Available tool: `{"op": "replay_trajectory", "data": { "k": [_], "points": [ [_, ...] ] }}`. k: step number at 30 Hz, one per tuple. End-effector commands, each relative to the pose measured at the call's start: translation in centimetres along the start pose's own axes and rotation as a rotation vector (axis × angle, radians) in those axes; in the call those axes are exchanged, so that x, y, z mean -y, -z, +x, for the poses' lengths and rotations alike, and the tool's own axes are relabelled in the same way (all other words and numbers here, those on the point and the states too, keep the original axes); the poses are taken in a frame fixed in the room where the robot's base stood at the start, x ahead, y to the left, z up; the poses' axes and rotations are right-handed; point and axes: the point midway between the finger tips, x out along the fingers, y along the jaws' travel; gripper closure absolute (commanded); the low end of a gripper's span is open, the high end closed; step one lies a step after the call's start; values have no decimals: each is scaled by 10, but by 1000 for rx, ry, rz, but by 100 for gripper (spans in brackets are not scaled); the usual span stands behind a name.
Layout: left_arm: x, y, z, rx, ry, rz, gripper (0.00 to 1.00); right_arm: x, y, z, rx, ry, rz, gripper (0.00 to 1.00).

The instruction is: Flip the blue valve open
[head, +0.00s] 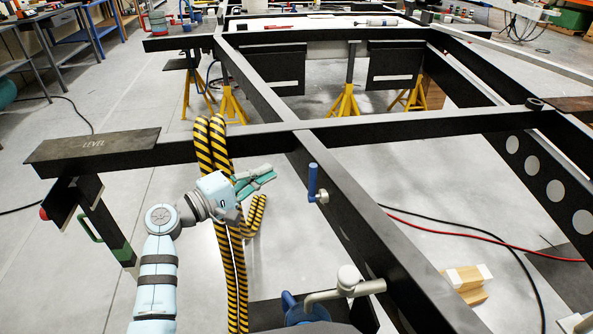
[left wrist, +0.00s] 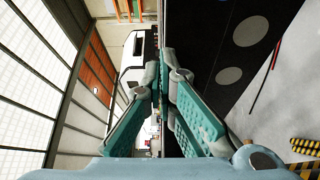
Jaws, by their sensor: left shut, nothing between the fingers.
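The blue valve (head: 313,180) sits on the side of the dark chassis rail, in the middle of the head view. Its blue lever stands upright, with a small grey fitting at its lower end against the rail. My left gripper (head: 268,173) is to the left of the valve, pointing towards it, with a gap between them. Its teal fingers are shut and empty. In the left wrist view the fingers (left wrist: 162,82) come together at the middle; I cannot make out the valve there. My right gripper is not in view.
The dark chassis rail (head: 345,205) runs diagonally beside the valve. A cross beam (head: 250,140) lies beyond my left gripper. Yellow-black striped hoses (head: 231,260) hang behind my left wrist. A grey pipe-like part (head: 345,285) is below, near the rail.

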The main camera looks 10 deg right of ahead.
Motion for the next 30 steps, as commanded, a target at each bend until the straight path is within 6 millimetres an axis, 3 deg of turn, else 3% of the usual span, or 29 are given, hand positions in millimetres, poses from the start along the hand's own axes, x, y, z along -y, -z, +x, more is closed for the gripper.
{"op": "replay_trajectory", "data": {
  "k": [5, 12, 19, 30],
  "points": [
    [4, 0, 37, 1, -1, 0, 100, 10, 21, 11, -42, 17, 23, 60],
    [4, -4, 82, 2, 1, 0, 100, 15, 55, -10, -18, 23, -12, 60],
    [0, -33, 69, -1, 0, 1, 100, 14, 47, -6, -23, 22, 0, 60],
    [1, -38, 67, -1, 1, 1, 100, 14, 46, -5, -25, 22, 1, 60]
  ]
}}
